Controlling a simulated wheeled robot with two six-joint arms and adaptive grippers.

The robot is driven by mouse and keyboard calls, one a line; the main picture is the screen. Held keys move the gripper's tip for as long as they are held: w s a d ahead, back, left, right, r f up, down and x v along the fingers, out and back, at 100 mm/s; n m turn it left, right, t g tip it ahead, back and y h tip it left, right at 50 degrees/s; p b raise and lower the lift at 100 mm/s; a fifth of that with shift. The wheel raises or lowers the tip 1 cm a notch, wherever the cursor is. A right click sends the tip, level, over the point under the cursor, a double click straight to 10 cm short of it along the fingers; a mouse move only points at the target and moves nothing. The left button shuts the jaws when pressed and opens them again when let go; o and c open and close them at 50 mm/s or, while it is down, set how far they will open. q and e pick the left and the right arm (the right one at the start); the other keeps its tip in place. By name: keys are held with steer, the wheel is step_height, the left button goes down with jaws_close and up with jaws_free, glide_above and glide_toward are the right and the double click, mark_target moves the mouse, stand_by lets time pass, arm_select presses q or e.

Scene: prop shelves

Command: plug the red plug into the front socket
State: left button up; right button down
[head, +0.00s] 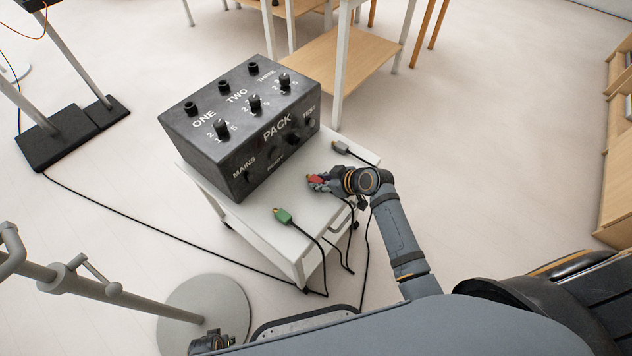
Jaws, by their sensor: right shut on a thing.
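The red plug (315,179) is held in my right gripper (322,181), just above or at the white trolley top; I cannot tell if it touches. The gripper is shut on it, in front of the dark grey box marked PACK (194,139). The box's front face has a row of round dark sockets with small labels, MAINS at the left and TEST at the right. The label by the lower middle socket (273,154) is too small to read surely. The red plug is apart from the box. A dark part at the bottom edge looks like my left gripper (212,343); its fingers are unclear.
A green plug (283,215) and a grey plug (341,147) lie on the trolley top (262,225), either side of my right gripper. Their cables hang over the edge. A round-based stand (205,300) is at the lower left; a wooden-shelved table (345,65) stands behind.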

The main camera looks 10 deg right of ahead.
steer(key=shift+r+p, duration=2.6)
steer(key=shift+f, duration=0.1)
steer(key=p+v, duration=0.6)
steer(key=v, duration=0.1)
